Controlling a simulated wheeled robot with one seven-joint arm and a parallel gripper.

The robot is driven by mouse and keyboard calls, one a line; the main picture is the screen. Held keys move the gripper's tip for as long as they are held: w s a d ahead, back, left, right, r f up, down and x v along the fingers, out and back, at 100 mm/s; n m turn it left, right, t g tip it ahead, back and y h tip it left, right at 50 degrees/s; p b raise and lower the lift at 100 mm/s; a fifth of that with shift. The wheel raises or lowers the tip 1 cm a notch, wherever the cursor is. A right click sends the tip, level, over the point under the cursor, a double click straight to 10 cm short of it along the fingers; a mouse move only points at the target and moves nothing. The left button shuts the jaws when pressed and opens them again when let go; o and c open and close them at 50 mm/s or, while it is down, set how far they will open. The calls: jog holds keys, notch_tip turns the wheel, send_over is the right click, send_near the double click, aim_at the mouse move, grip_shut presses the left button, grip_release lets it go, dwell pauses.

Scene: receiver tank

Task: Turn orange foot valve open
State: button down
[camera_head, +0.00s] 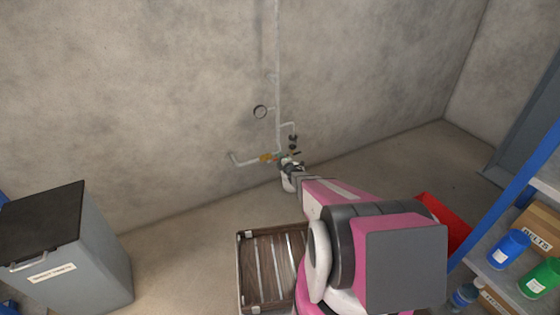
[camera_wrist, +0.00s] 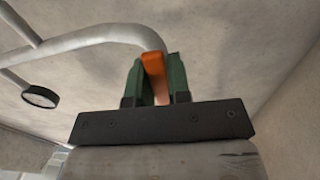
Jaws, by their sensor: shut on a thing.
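The orange valve handle (camera_wrist: 153,66) stands between the two green fingers of my gripper (camera_wrist: 157,82) in the wrist view. The fingers are shut on it, one on each side. A pale pipe (camera_wrist: 95,38) bends down toward the handle. The fingertips and the valve body are too small or covered to make out there.
A wooden crate (camera_head: 243,262) stands on the floor below my arm. A grey cabinet (camera_head: 105,255) is at left. A red bin (camera_head: 457,226) and a shelf with bottles (camera_head: 480,262) are at right. Floor left of the crate is clear.

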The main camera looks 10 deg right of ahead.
jog(key=shift+r, duration=0.15)
dwell(0.3)
jog(key=c, duration=1.1)
grip_release()
jog(key=shift+o, duration=0.2)
jog(key=shift+s, duration=0.1)
jog(key=v, duration=1)
jog(key=shift+s, duration=0.3)
jog(key=shift+d, duration=0.1)
